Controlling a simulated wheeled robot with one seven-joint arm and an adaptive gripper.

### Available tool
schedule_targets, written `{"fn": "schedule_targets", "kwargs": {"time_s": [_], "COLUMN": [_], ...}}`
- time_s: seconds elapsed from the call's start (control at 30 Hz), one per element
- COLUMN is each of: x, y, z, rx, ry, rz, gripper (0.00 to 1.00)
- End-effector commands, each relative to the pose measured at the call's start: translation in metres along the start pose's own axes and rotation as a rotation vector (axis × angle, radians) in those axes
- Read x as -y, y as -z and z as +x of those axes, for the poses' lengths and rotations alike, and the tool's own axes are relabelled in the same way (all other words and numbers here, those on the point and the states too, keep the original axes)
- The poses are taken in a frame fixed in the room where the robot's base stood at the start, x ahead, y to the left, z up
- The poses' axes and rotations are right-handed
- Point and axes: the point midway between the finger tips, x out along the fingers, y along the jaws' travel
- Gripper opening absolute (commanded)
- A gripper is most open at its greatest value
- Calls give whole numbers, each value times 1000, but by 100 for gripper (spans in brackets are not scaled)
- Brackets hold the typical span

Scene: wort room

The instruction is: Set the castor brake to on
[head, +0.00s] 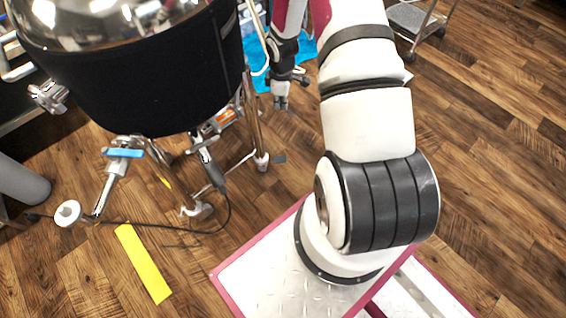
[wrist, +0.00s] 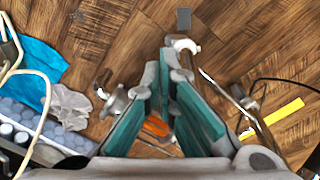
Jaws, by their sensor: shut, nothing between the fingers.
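The kettle (head: 150,85) has a black jacket and stands on metal legs at the upper left of the head view. At the foot of its right leg is a pale castor (head: 262,162), with a small dark grey pedal (head: 279,158) sticking out to the right. In the wrist view the castor (wrist: 182,44) and the grey pedal (wrist: 184,19) lie beyond my fingertips. My gripper (head: 281,103) points down, above and behind this castor in the head view. Its teal-padded fingers (wrist: 174,70) are shut and empty, apart from the pedal. I cannot tell the pedal's setting.
A yellow strip (head: 143,263) and a black cable (head: 130,224) lie on the wood floor. A blue sheet (wrist: 30,68) and a crate (wrist: 50,125) are beside my gripper. A trolley (head: 412,18) stands at the upper right.

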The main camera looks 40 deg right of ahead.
Motion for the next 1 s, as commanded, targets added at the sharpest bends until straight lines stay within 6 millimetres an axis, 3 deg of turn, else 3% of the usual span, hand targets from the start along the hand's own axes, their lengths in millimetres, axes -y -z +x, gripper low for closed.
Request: {"fn": "schedule_targets", "kwargs": {"time_s": [0.03, 0.2, 0.4, 0.6, 1.0], "x": [5, 20, 39, 49, 50], "y": [-5, -18, -30, -35, -35], "z": [31, 103, 166, 193, 196], "rx": [-4, -28, -56, -72, -74], "ry": [16, 47, 74, 84, 85], "rz": [-10, -53, -91, -108, -111], "gripper": [0, 0, 0, 0, 0]}}
